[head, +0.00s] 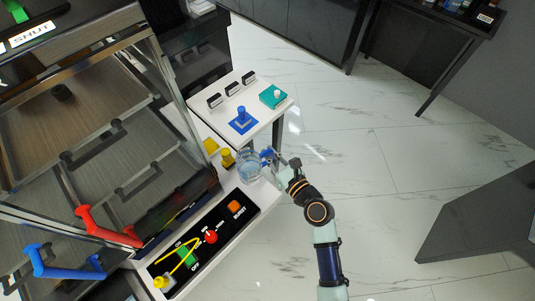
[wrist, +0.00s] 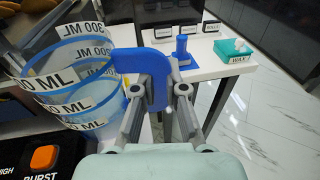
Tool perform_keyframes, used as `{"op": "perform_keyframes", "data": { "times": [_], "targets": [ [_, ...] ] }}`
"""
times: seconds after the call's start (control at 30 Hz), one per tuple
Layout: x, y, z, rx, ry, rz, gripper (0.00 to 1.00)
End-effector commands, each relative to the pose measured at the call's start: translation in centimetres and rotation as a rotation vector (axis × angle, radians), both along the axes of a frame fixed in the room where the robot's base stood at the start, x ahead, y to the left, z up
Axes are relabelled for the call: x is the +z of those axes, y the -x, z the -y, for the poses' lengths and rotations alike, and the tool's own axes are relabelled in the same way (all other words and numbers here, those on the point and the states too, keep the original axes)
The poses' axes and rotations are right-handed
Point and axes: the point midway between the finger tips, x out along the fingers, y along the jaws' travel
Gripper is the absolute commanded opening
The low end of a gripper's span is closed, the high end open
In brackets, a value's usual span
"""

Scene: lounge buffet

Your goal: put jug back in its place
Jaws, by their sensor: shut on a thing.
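The jug (head: 250,166) is clear, with white measuring bands and a blue handle. In the wrist view the jug (wrist: 75,95) fills the left side, and its blue handle (wrist: 155,70) is between my two fingers. My gripper (head: 277,163) is shut on this handle; it also shows in the wrist view (wrist: 160,90). The jug looks upright, over the far end of the white counter, beside a yellow piece. I cannot tell whether its base touches the counter. The fingers hide part of the handle.
A white side table holds a blue pad with a blue post (head: 242,117), several black label blocks (head: 232,89) and a teal wax box (head: 273,96). A yellow post (head: 227,158) stands left of the jug. A black control panel (head: 205,250) lies nearer. Open floor lies right.

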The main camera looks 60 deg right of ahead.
Motion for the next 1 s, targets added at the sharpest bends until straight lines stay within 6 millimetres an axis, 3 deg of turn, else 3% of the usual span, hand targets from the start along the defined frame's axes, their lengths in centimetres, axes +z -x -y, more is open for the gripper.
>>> {"op": "perform_keyframes", "data": {
  "times": [0.13, 0.4, 0.63, 1.0],
  "targets": [
    [0.0, 0.0, 0.0, -0.002, -0.001, 0.002, 0.00],
    [-4.3, 0.0, 0.0, -0.001, -0.001, 0.000, 0.00],
    [-6.9, 0.0, 0.0, -0.001, -0.001, 0.000, 0.00],
    [-7.7, 0.0, 0.0, -0.001, 0.001, 0.002, 0.00]
  ]
}}
